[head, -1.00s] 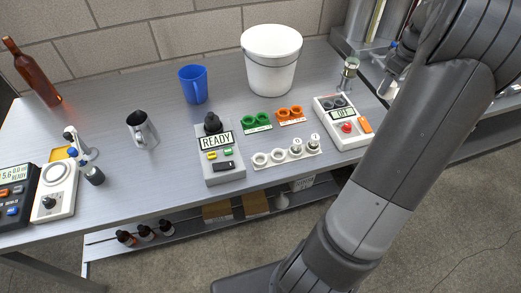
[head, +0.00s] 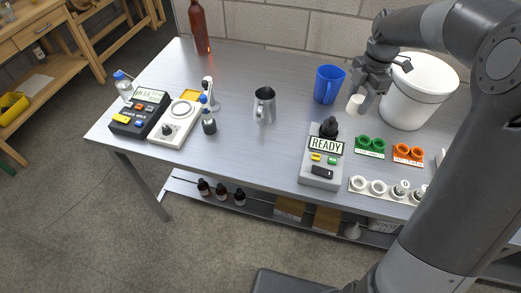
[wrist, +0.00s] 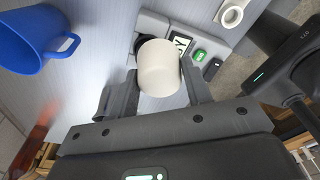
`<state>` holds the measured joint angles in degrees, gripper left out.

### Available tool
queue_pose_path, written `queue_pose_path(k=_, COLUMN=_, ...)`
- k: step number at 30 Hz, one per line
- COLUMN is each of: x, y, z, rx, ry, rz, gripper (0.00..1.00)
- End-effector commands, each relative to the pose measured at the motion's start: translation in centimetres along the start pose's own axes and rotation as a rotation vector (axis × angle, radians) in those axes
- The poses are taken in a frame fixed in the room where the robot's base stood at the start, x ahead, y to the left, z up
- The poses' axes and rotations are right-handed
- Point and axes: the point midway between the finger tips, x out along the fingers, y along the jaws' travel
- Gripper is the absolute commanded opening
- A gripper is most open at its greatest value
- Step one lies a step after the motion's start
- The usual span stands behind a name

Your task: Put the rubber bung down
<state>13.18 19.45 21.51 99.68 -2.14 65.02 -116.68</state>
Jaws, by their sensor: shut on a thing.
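My gripper (head: 359,94) is shut on the rubber bung (head: 355,103), a short off-white cylinder. In the head view it is between the blue jug (head: 329,84) and the white bucket (head: 420,92), behind the grey READY device (head: 322,172). In the wrist view the bung (wrist: 158,68) sits between the two fingers of my gripper (wrist: 158,88), with the READY device partly hidden beyond it. The bung appears to be held above the grey table (head: 235,105); the exact gap cannot be told.
A metal pitcher (head: 264,105) stands left of the READY device. Green cups (head: 370,146), orange cups (head: 407,153) and a white rack (head: 358,185) are to its right. A brown bottle (head: 199,28) stands at the back left. Bare table lies between pitcher and blue jug.

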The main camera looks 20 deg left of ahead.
Motion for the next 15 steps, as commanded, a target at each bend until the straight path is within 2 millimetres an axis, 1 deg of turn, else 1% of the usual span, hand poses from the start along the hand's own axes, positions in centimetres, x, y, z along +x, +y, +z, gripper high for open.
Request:
queue_pose_path(k=1, x=0.2, y=1.0, z=-2.5, rx=-0.089, ry=0.001, rz=-0.01, gripper=0.21)
queue_pose_path(k=2, x=0.4, y=1.4, z=-3.9, rx=-0.142, ry=0.001, rz=-0.016, gripper=0.21)
queue_pose_path(k=3, x=0.6, y=2.0, z=-5.7, rx=-0.212, ry=0.002, rz=-0.023, gripper=0.21)
queue_pose_path(k=5, x=0.8, y=2.7, z=-8.5, rx=-0.317, ry=0.004, rz=-0.034, gripper=0.21)
queue_pose_path(k=6, x=1.0, y=3.0, z=-10.3, rx=-0.386, ry=0.005, rz=-0.041, gripper=0.21)
queue_pose_path(k=9, x=1.5, y=3.6, z=-14.5, rx=-0.547, ry=0.009, rz=-0.059, gripper=0.21)
queue_pose_path(k=12, x=1.8, y=3.8, z=-17.6, rx=-0.67, ry=0.011, rz=-0.073, gripper=0.21)
queue_pose_path(k=15, x=2.0, y=3.9, z=-20.0, rx=-0.762, ry=0.013, rz=-0.083, gripper=0.21)
